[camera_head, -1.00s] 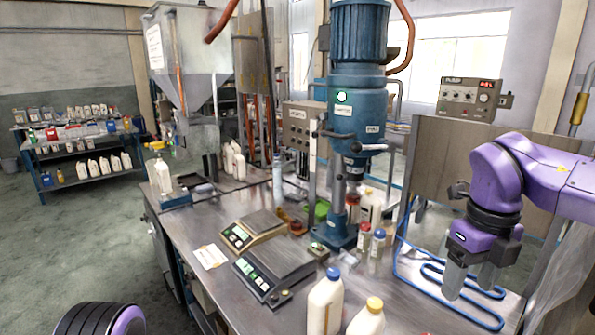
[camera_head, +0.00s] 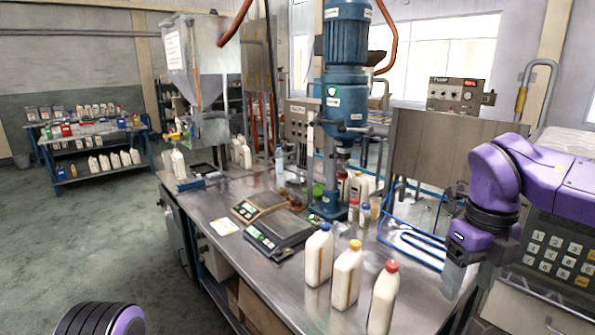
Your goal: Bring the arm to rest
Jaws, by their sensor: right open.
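My right arm is purple and comes in from the right edge. Its gripper (camera_head: 468,277) points down over the right part of the steel workbench (camera_head: 222,201), open, with nothing seen between its fingers. Its fingertips are partly lost against the background. My left arm shows only as a purple and black rounded part at the bottom left; its gripper is out of the picture.
White bottles with a blue cap (camera_head: 318,255), a yellow cap (camera_head: 347,276) and a red cap (camera_head: 383,300) stand at the bench's front. Two scales (camera_head: 278,235) lie behind them. A blue drill-like machine (camera_head: 345,130) stands mid-bench. A keypad panel (camera_head: 553,255) is at right.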

